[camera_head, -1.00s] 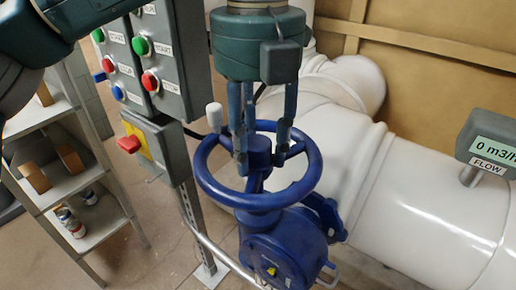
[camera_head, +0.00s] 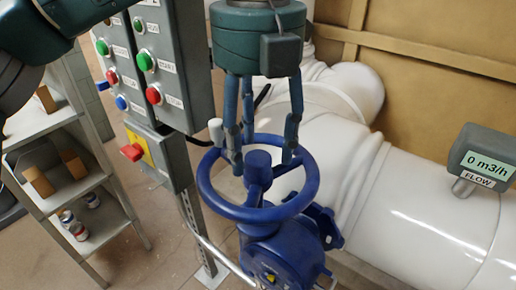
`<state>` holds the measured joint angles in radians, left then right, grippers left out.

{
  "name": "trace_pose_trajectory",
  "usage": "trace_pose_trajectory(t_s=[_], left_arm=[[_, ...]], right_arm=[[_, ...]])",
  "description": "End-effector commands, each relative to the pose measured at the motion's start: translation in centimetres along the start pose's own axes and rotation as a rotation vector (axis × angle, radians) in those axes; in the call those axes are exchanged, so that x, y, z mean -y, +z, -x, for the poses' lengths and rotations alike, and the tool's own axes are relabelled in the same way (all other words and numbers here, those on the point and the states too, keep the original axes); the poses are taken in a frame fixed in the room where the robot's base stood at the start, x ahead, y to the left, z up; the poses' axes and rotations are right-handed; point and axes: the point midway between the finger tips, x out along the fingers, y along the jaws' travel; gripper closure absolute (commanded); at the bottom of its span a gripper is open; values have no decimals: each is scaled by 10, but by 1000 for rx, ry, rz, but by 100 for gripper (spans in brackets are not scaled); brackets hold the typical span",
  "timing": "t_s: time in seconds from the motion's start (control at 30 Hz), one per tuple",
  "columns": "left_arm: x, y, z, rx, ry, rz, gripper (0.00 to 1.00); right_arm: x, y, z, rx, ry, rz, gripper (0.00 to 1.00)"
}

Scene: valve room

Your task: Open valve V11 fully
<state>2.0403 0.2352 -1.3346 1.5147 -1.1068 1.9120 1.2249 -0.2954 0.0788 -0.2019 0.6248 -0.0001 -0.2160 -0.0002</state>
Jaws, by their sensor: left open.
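A blue handwheel (camera_head: 255,214) with a central hub (camera_head: 258,160) sits on a blue valve body (camera_head: 285,255) in the middle of the head view. A white knob (camera_head: 216,132) stands at its left rim. I can read no V11 label. My left gripper (camera_head: 262,158) points down over the wheel. Its fingers are spread open around the hub, their tips near the level of the wheel, with space between them and the hub. I cannot tell whether any finger touches the rim or a spoke. My right gripper is not in view.
A grey button panel (camera_head: 181,65) and a red-button box (camera_head: 173,155) stand close left of the wheel. Thick white pipes (camera_head: 420,215) run behind and right. A flow meter (camera_head: 485,160) reads 0 m3/h. Grey shelves (camera_head: 60,190) stand at the left.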

Motion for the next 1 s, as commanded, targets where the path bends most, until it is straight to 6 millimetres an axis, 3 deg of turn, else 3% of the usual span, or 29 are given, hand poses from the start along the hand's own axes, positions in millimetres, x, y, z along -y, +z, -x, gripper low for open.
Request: trace_pose_trajectory(t_s=[0.03, 0.2, 0.57, 0.8, 1.0], left_arm=[[0, 0, 12, 0, 0, 0, 47], [0, 0, 30, 0, 0, -1, 47], [0, 0, 30, -1, 0, -20, 47], [0, 0, 33, -4, -1, -404, 47], [0, 0, 31, -1, -1, -670, 47]], right_arm=[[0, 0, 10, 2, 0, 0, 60], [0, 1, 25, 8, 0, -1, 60], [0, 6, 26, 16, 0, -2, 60], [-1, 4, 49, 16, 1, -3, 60], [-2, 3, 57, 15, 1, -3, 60]])
